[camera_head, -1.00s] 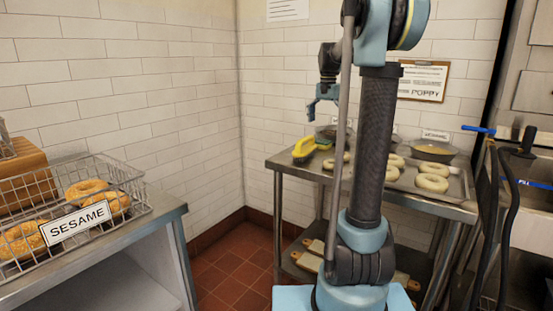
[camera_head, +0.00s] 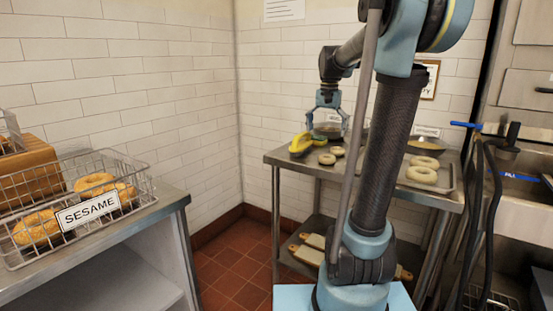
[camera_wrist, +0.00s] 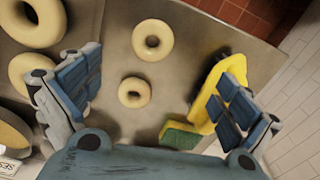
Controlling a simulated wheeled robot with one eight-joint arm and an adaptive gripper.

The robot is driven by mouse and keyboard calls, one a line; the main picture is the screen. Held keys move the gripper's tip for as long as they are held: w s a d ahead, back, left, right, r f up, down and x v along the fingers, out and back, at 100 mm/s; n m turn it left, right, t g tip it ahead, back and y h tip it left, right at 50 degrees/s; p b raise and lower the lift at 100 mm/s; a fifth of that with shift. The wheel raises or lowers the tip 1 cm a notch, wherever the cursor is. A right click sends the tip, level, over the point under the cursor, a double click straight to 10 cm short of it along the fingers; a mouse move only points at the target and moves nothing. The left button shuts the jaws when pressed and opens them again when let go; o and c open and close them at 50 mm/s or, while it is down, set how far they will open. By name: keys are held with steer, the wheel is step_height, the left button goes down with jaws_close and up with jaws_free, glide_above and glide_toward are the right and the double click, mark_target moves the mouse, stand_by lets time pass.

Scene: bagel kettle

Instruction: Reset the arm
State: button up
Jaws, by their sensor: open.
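My gripper (camera_head: 327,118) is open and empty above the metal table (camera_head: 285,160) in the head view. In the wrist view my gripper (camera_wrist: 155,100) has its fingers spread wide, with two small raw bagels (camera_wrist: 152,39) (camera_wrist: 134,92) on the metal surface between them. A yellow tool with a green pad (camera_wrist: 182,135) lies beside the right finger in the picture. It shows as a yellow shape (camera_head: 300,144) at the table's left end in the head view. Larger raw bagels (camera_head: 422,172) lie on a tray at the right.
A wire basket marked SESAME (camera_head: 88,208) with seeded bagels (camera_head: 38,227) stands on the left counter. A pan (camera_head: 426,147) sits at the table's back. Black hoses with a blue handle (camera_head: 466,125) hang at the right. The tiled floor (camera_head: 235,265) between counter and table is clear.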

steer(key=s+f+n+t, duration=0.1)
steer(key=s+f+n, duration=0.1)
steer(key=s+f, duration=0.9)
steer(key=s+f+n, duration=0.3)
steer(key=s+f, duration=0.8)
steer(key=s, duration=0.6)
steer(key=shift+s+f+t, duration=0.3)
steer(key=shift+t, duration=0.1)
steer(key=shift+d, duration=0.1)
steer(key=shift+w+f, duration=0.2)
steer(key=shift+w, duration=0.2)
